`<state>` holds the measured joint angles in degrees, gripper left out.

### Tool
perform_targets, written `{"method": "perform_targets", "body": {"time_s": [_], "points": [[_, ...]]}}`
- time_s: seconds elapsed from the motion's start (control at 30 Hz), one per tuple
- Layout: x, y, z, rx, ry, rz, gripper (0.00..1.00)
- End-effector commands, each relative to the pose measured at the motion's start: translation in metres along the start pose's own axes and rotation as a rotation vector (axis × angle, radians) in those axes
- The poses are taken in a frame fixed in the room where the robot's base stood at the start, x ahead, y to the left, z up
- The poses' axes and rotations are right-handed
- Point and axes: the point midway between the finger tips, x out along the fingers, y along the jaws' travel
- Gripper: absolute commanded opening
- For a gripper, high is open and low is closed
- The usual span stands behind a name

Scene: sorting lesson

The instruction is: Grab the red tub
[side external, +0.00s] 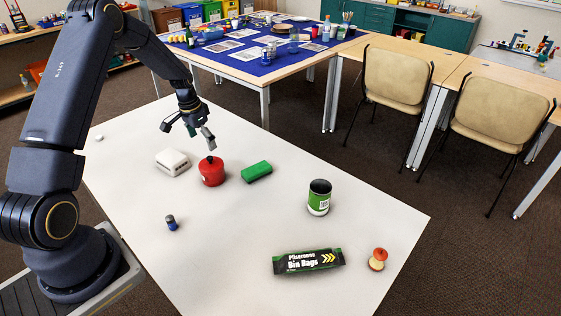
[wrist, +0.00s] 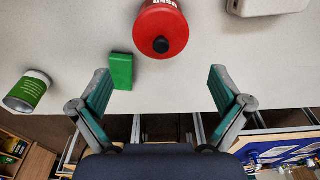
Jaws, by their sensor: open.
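The red tub (side external: 211,173) stands upright on the white table, left of the middle in the side view. It has a small dark knob on its lid. In the wrist view the red tub (wrist: 160,30) is at the top centre, partly cut off by the frame edge. My gripper (side external: 188,133) is above the table, up and to the left of the tub in the side view, apart from it. In the wrist view my gripper (wrist: 160,90) has its fingers spread wide with nothing between them, and the tub lies beyond the fingertips.
A green block (side external: 256,171) lies just right of the tub, and a white box (side external: 173,162) stands just left. Further off are a green can (side external: 319,198), bin bags (side external: 308,262), a red-topped item (side external: 377,260) and a small battery-like item (side external: 171,222). The table front is largely clear.

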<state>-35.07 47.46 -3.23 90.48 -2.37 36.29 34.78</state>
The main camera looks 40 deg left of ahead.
Motion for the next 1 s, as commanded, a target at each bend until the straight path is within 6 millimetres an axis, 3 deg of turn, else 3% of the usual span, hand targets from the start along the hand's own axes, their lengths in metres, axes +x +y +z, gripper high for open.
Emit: {"method": "perform_targets", "body": {"time_s": [0.1, 0.3, 0.57, 0.83, 1.0], "points": [[0.031, 0.001, 0.001, 0.001, -0.005, 0.003, 1.0], [0.074, 0.001, 0.001, 0.001, -0.003, 0.002, 1.0], [0.097, 0.001, 0.0, 0.001, -0.001, 0.0, 1.0], [0.137, -0.001, 0.001, 0.001, -0.002, 0.001, 1.0], [0.146, -0.002, 0.001, 0.002, -0.001, 0.0, 1.0]]}}
